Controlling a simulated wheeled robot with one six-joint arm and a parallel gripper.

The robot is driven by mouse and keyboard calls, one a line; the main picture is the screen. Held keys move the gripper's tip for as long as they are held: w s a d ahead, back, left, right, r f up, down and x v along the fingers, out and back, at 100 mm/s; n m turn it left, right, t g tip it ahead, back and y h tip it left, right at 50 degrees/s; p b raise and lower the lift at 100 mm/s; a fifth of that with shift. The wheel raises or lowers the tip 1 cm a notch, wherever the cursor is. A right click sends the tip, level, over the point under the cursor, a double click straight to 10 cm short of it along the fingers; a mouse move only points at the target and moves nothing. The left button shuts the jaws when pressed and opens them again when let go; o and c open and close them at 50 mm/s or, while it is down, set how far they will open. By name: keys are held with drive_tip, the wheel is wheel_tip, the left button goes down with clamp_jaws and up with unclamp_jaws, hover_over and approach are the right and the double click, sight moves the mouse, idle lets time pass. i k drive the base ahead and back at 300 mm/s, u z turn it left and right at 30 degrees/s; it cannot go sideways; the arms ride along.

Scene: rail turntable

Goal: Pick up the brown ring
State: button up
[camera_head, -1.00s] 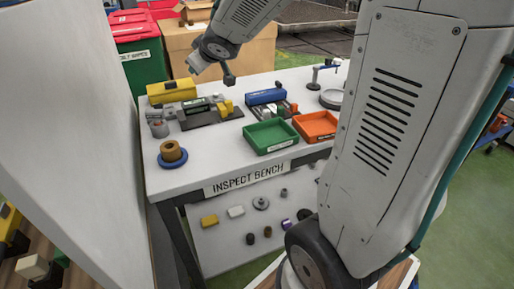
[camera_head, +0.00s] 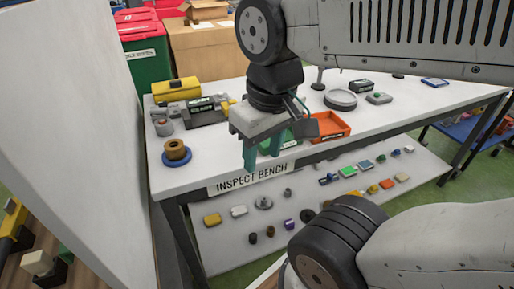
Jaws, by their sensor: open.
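The brown ring (camera_head: 175,149) sits on a blue round base (camera_head: 176,160) near the left front corner of the white inspect bench (camera_head: 195,180). My gripper (camera_head: 262,160) points down over the front edge of the bench, to the right of the ring and apart from it. Its two teal fingers are spread and nothing shows between them.
An orange tray (camera_head: 333,127) stands right of my gripper. A yellow box (camera_head: 176,90) and a grey device (camera_head: 199,112) stand behind the ring. A pale wall or panel (camera_head: 75,130) rises close on the left. The lower shelf (camera_head: 235,243) holds several small parts.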

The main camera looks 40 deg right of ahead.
sight(175, 149)
drive_tip(key=z, duration=1.3)
drive_tip(key=k, duration=0.65)
drive_tip(key=u, duration=1.05)
drive_tip(key=i, duration=0.5)
drive_tip(key=u, duration=0.05)
